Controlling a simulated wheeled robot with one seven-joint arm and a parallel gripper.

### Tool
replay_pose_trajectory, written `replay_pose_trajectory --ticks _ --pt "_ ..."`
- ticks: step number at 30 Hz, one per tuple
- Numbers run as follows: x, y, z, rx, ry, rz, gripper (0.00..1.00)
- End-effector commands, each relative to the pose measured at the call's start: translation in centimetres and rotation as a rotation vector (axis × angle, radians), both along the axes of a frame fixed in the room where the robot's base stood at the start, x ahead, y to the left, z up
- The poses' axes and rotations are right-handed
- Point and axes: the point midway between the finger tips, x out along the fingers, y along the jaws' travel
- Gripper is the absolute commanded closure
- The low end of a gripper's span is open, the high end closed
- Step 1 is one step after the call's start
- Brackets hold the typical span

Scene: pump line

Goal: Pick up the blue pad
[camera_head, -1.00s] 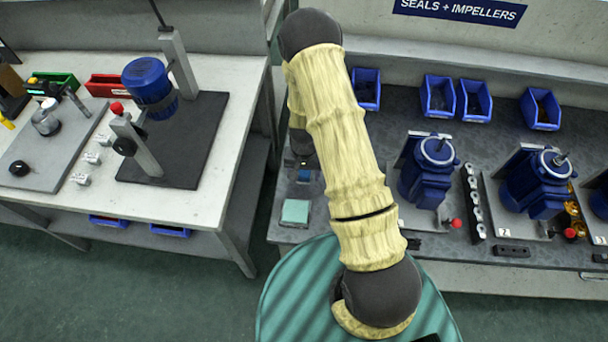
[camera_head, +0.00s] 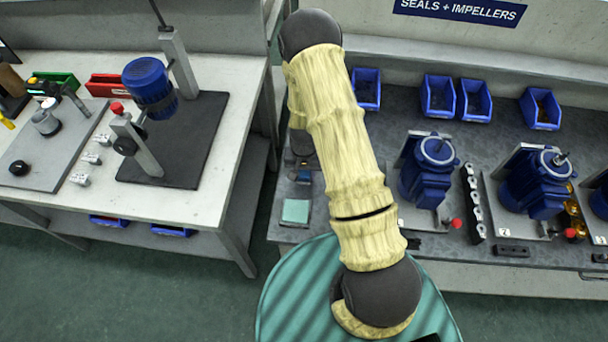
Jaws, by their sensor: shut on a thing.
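My gripper (camera_head: 302,160) shows only in part at the left side of my arm, over the dark bench; the arm covers much of it. It is shut on a small blue thing, which looks like the blue pad (camera_head: 304,176), just below the fingers. The arm and gripper hide most of this pad, and I cannot tell whether it touches the bench. A pale teal pad (camera_head: 295,211) lies on a grey holder nearer the bench's front edge, apart from the gripper.
Blue motors (camera_head: 427,172) on plates stand to the right on the dark bench (camera_head: 390,115), with blue bins (camera_head: 438,97) behind. A white table (camera_head: 205,190) with a clamped blue motor (camera_head: 150,85) stands at left, across a gap.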

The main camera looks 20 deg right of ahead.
Motion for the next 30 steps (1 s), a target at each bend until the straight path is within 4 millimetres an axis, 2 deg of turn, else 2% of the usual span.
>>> replay_pose_trajectory --ticks 8,18,24,30 --pt "0.1 0.0 1.2 0.0 -0.002 0.001 0.83" --pt "0.1 0.1 6.9 0.0 -0.005 0.002 0.83" --pt "0.0 0.0 9.5 0.0 -0.002 0.001 0.83" --pt "0.0 0.0 10.1 0.0 0.001 0.0 0.83"
